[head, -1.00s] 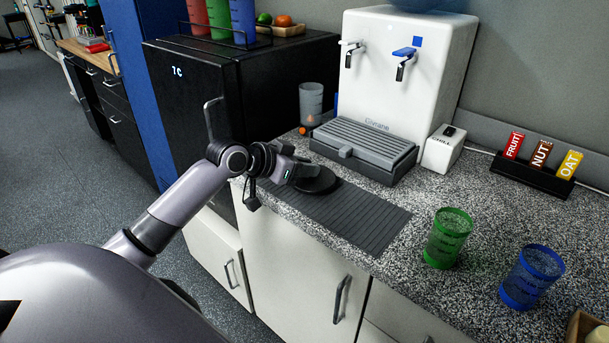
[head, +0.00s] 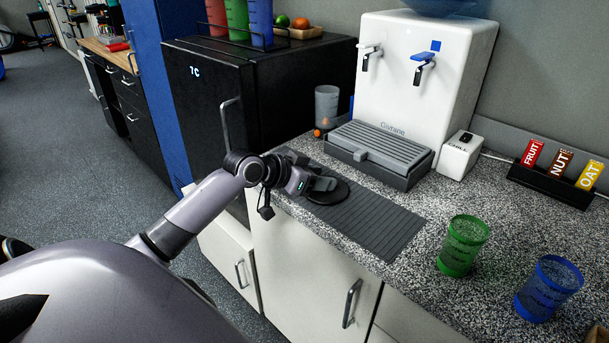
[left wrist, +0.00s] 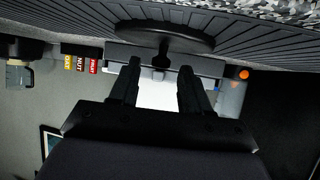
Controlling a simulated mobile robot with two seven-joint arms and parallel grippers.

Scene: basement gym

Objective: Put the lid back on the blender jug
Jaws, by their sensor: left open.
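A round black lid (head: 328,194) lies on the dark ribbed mat (head: 375,222) near the counter's front edge. My left gripper (head: 322,184) is at the lid, low over the mat, and partly covers it in the head view. In the left wrist view, which is upside down, the lid (left wrist: 150,38) shows with a small knob (left wrist: 162,62) in line with the gap between my fingertips (left wrist: 158,66). The fingers are apart and nothing is gripped. A translucent grey vessel (head: 327,103), perhaps the blender jug, stands behind beside the black fridge. My right gripper is out of view.
A white water dispenser (head: 420,90) with a grey drip tray (head: 378,155) stands behind the mat. A green cup (head: 462,246) and a blue cup (head: 548,288) stand to the right. A bar rack (head: 548,185) is at the back right. The black fridge (head: 205,100) rises at left.

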